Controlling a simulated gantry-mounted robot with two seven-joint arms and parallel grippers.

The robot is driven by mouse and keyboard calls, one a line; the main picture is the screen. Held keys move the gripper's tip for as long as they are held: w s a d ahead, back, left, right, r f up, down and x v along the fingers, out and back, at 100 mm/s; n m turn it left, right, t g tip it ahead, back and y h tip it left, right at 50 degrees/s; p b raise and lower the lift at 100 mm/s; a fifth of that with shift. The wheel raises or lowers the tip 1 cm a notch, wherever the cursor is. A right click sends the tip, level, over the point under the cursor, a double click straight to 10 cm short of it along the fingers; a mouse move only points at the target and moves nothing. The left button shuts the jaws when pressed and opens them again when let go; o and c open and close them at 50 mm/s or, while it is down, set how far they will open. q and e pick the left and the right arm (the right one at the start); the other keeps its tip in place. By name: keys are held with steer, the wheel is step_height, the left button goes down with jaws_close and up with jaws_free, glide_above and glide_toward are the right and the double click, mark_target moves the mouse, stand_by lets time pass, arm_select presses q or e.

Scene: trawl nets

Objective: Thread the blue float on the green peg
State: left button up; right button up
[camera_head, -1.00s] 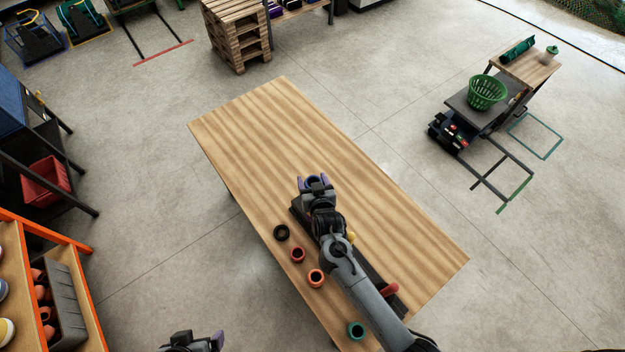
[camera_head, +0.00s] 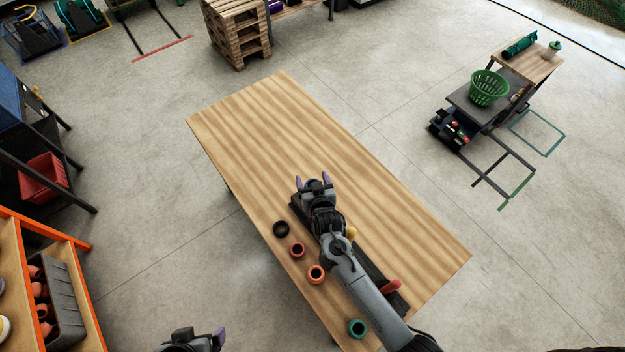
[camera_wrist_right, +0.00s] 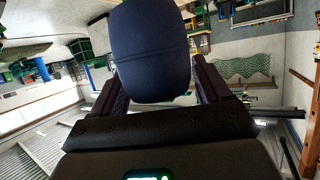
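My right gripper (camera_head: 313,181) is above the dark peg base (camera_head: 296,212), fingers toward the far end of the table. In the right wrist view, a dark blue rounded float (camera_wrist_right: 150,50) sits between the fingers, which appear closed on its sides. In the head view the float is hard to make out. A yellow peg (camera_head: 351,232) and a red peg (camera_head: 391,286) show on the base beside my right arm. I cannot see a green peg; my arm covers much of the base. My left gripper (camera_head: 205,340) is at the bottom edge, partly cut off, away from the table.
A black ring (camera_head: 281,228), a red ring (camera_head: 297,250), an orange ring (camera_head: 316,274) and a teal ring (camera_head: 357,328) lie along the table's left edge. The far half of the wooden table (camera_head: 270,120) is clear. An orange shelf (camera_head: 40,235) stands at left.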

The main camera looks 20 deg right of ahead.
steer(key=o, duration=0.3)
steer(key=v, duration=1)
steer(key=shift+s+b, duration=0.35)
